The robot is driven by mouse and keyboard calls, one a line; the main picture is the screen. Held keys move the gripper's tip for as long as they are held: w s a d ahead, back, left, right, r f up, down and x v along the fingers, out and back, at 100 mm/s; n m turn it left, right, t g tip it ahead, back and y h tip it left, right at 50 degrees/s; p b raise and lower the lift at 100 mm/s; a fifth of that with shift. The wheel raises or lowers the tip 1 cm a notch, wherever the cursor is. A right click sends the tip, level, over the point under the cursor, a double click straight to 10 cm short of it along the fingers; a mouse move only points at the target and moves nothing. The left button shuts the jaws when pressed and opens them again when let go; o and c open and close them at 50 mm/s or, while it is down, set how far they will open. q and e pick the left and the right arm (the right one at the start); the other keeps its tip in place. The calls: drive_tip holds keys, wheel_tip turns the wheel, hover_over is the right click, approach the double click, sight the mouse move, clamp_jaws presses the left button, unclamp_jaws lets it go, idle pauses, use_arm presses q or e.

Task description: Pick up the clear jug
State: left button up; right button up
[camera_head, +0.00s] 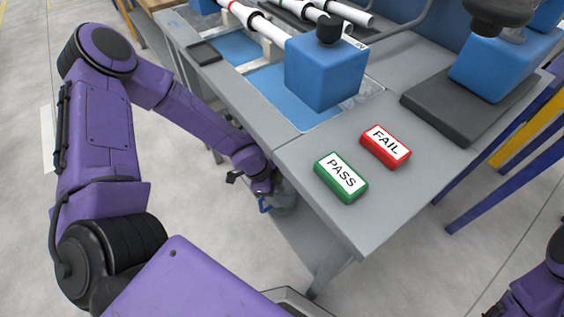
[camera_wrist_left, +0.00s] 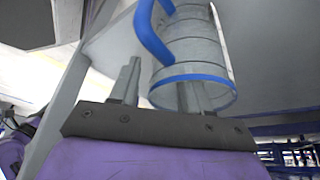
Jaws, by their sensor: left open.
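The clear jug (camera_wrist_left: 195,45) has a blue handle (camera_wrist_left: 150,32) and a blue band around one end. In the head view the jug (camera_head: 284,202) is small and partly hidden by my left arm and the table edge, low beside the table. My left gripper (camera_head: 262,187) is right at it. In the left wrist view my left gripper (camera_wrist_left: 160,82) is open. One finger is beside the jug and the other overlaps its banded end. I cannot tell whether either finger touches it. My right gripper is out of view.
The grey table (camera_head: 290,235) overhangs close to my left arm. On it are a green PASS block (camera_head: 341,178), a red FAIL block (camera_head: 385,146), a blue box (camera_head: 325,72) and white pipes (camera_head: 258,20). A dark plate (camera_head: 450,108) lies at right.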

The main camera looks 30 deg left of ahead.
use_arm(q)
clamp_jaws()
idle(0.3)
